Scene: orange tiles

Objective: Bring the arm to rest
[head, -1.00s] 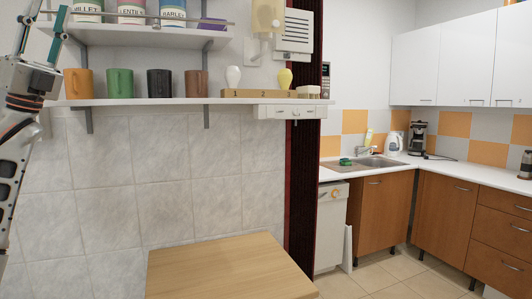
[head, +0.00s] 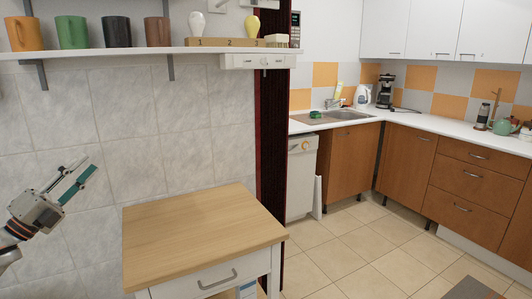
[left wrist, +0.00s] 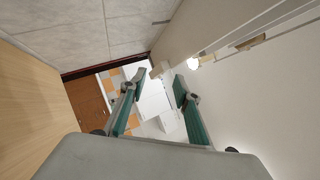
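My left gripper (head: 78,180) is at the left of the head view, in front of the grey tiled wall. It is below the wall shelf and left of the small wooden table. In the left wrist view, its two green-padded fingers (left wrist: 157,88) stand apart with nothing between them. It is open and empty. My right gripper does not show in either view.
A white wall shelf (head: 110,53) holds several mugs, a wooden block (head: 232,43) and bulb-shaped things. The wooden-topped table (head: 200,232) stands bare below. A kitchen counter (head: 420,125) lies at the right, with open tiled floor (head: 350,245) before it.

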